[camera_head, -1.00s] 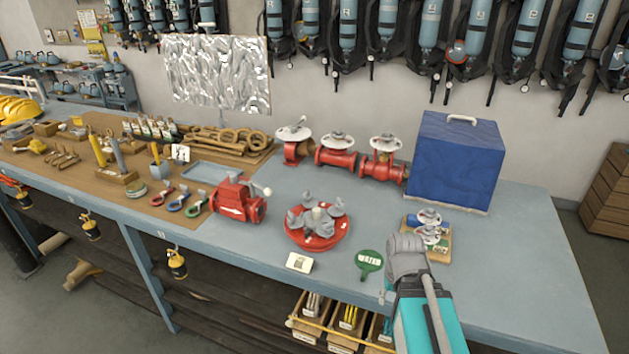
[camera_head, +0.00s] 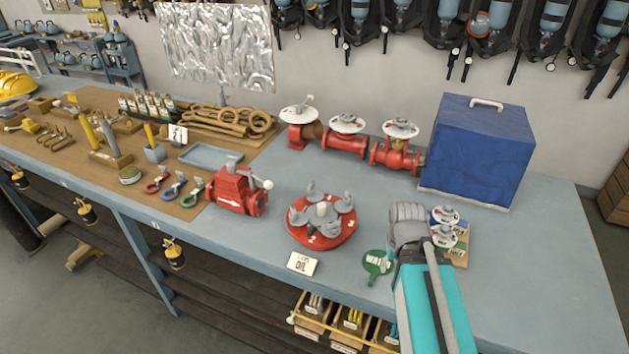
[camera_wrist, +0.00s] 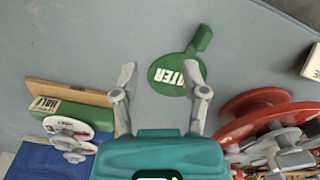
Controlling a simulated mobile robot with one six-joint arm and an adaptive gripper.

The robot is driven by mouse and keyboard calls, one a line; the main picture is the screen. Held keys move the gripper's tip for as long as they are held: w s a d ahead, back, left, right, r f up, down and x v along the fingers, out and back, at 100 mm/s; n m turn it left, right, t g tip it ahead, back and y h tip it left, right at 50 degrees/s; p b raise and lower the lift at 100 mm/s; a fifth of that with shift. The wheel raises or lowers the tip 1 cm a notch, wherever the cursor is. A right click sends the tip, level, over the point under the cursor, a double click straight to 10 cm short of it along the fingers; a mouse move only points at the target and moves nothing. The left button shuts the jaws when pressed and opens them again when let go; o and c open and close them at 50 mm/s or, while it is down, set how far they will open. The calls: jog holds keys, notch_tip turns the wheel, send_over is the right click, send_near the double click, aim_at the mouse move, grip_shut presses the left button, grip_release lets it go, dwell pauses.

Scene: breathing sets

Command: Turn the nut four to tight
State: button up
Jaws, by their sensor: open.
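The red round flange (camera_head: 322,222) lies on the bench and carries several grey wing nuts around a pale central stub (camera_head: 322,210). I cannot tell which nut is number four. The flange also shows at the right of the wrist view (camera_wrist: 240,122), tilted in the picture, with some grey nuts cut off by the edge.
A small board with white handwheels (camera_head: 445,215) stands right of my gripper. The blue box (camera_head: 475,150) is behind it. Red valves (camera_head: 345,140) line the back. A red valve body (camera_head: 236,192) stands left of the flange. An OIL card (camera_head: 302,263) lies in front.

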jog(key=o, duration=0.3)
jog(key=shift+w+r, duration=0.1)
jog(key=shift+o, duration=0.9)
jog(key=shift+w+a+r, duration=0.15)
jog(key=shift+w+r, duration=0.05)
jog(key=w+a+r+n+t+y+p, duration=0.1)
jog(key=w+a+r+n+y+p, duration=0.1)
jog(key=w+a+r+n+p, duration=0.75)
jog(key=n+y+p, duration=0.2)
jog(key=n+p, duration=0.2)
jog(key=p, duration=0.4)
send_near(311, 184)
jog(key=s+v, duration=0.1)
jog(key=v, duration=0.3)
jog(key=shift+w+d+r+t, duration=0.1)
jog(key=shift+d+t, duration=0.05)
jog(key=shift+t, duration=0.25)
jog(key=b+x, duration=1.2)
jog(key=x, duration=0.1)
jog(key=shift+f+b, duration=0.3)
jog(key=shift+b, duration=0.1)
